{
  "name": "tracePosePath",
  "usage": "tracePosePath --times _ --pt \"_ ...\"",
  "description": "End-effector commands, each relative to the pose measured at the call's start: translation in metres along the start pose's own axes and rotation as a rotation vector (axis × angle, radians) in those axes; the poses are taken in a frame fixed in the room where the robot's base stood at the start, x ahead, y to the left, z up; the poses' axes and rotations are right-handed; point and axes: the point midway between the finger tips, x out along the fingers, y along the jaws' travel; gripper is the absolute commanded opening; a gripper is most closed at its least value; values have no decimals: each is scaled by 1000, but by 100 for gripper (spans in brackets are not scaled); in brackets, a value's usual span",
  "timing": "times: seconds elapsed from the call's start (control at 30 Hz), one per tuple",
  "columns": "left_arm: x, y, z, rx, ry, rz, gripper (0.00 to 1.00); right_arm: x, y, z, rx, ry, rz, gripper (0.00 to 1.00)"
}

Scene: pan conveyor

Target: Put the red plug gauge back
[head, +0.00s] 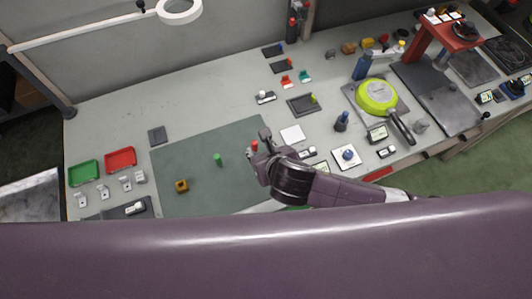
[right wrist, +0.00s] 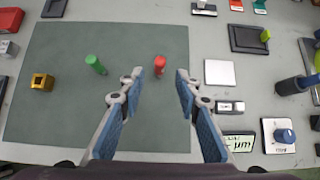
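The red plug gauge (head: 255,146) stands on the green-grey mat (head: 185,200), near its right side. In the right wrist view the red plug gauge (right wrist: 160,66) shows just ahead of the gap between my fingertips. My right gripper (right wrist: 160,80) is open and empty, its two fingers on either side of that line; in the head view my right gripper (head: 259,144) is close by the plug. I cannot tell whether the fingertips reach around it. A green plug gauge (head: 217,160) stands on the mat to the left. My left gripper is not in view.
A dark tray (head: 296,106) with a green peg sits behind right; a white square (head: 292,135) lies nearer. A brass block (head: 181,186) stands on the mat's left. Red (head: 121,157) and green (head: 83,173) trays are left. A green pan (head: 377,97) is right. The mat's middle is mostly clear.

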Motion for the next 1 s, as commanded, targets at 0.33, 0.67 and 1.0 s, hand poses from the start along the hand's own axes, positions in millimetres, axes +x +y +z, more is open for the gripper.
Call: tracePosePath --times 0.33,0.67,1.0 --pt "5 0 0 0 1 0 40 -53 0 0 0 -1 1 31" --pt "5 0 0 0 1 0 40 -63 0 0 0 1 -1 31" --pt "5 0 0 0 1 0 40 -62 0 0 0 0 -1 31"
